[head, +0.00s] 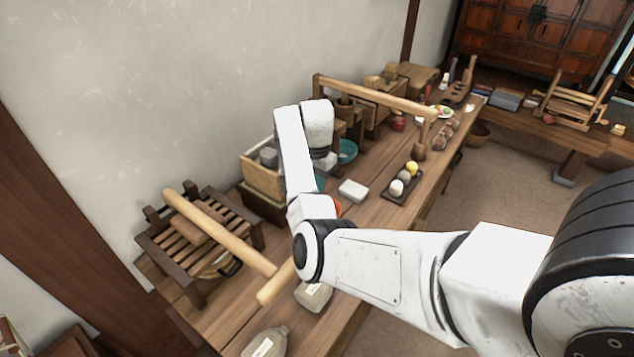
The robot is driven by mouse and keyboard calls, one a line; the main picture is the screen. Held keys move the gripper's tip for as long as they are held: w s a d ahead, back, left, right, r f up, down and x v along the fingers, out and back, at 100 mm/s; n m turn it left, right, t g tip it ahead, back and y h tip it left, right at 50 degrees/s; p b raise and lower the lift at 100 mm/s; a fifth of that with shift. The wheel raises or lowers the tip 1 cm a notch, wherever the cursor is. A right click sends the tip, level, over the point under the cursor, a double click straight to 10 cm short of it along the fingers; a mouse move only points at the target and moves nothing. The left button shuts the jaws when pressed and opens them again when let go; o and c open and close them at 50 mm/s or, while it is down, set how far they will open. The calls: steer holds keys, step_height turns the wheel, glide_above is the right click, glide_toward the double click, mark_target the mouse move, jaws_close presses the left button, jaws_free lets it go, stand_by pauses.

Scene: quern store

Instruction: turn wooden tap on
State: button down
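I cannot make out the wooden tap for certain. Dark wooden fittings (352,128) stand by the wall just right of my wrist, above a teal bowl (348,151), and the tap may be among them or behind my arm. My white arm reaches in from the right, bends over the table and ends in a rounded wrist by these fittings. My gripper's fingers are hidden or too small to tell at the wrist's lower end, so its opening and any contact do not show.
The long wooden table (385,211) runs along the wall. A slatted wooden rack (187,232) stands at left, an open wooden box (262,180) behind my forearm.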

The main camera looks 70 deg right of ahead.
steer(key=shift+r+n+p, duration=0.15)
steer(key=shift+n+p, duration=0.15)
steer(key=shift+p, duration=0.15)
steer(key=shift+r+n+p, duration=0.15)
steer(key=shift+n+p, duration=0.85)
steer(key=shift+p, duration=0.05)
steer(key=n+p, duration=0.3)
steer(key=n, duration=0.2)
steer(key=shift+p, duration=0.4)
steer(key=n+p, duration=0.2)
steer(key=n, duration=0.3)
steer(key=n+p, duration=0.1)
steer(key=n, duration=0.4)
steer(key=shift+f, duration=0.2)
steer(key=shift+w+n, duration=0.1)
steer(key=shift+n, duration=0.2)
steer(key=c, duration=1.2)
jaws_free()
steer(key=shift+o, duration=0.2)
step_height(320, 180, up, 11)
steer(key=shift+f, duration=0.15)
